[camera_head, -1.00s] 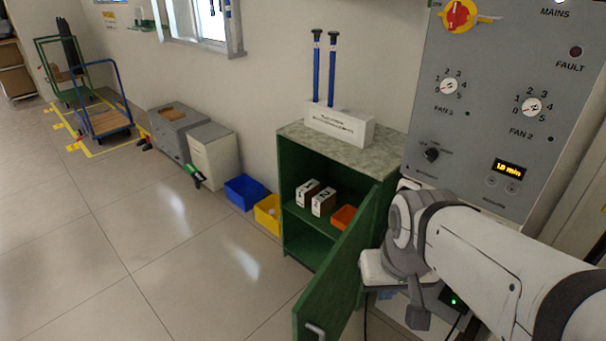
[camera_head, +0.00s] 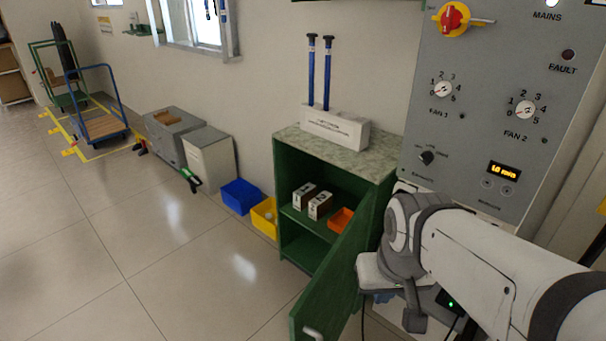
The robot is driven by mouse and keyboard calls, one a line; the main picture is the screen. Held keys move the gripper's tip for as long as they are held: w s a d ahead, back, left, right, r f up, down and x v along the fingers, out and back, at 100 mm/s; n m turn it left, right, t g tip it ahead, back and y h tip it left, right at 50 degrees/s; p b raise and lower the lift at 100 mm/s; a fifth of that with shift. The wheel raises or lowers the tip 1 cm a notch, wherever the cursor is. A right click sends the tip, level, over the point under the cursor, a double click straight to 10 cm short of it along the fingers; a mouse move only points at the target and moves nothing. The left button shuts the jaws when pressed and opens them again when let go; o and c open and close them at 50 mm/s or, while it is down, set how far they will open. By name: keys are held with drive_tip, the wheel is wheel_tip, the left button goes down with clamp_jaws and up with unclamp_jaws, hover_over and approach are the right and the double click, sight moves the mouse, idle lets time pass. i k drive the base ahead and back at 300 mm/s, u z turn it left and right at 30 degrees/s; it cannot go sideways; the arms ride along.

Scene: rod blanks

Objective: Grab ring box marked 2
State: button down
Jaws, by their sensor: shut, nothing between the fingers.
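The ring box marked 2 (camera_head: 319,207) is a small box with a white front and brown side. It stands on the upper shelf inside the green cabinet (camera_head: 292,253), to the right of a similar box marked 1 (camera_head: 302,195). The digits are blurred now but were readable earlier. My gripper (camera_head: 416,319) hangs at the end of my arm on the right, small, dark and partly hard to make out. It looks shut and empty, and is outside the cabinet, well apart from the boxes.
The cabinet's green door (camera_head: 335,285) stands open toward me, between the shelf and my arm. An orange bin (camera_head: 341,219) sits right of the boxes. A control panel (camera_head: 470,125) rises at right. Blue (camera_head: 240,196) and yellow (camera_head: 263,217) bins stand left.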

sight(319, 206)
drive_tip(key=z, duration=0.05)
drive_tip(key=k, duration=1)
drive_tip(key=u, duration=1.4)
drive_tip(key=i, duration=4.8)
drive_tip(key=z, duration=0.3)
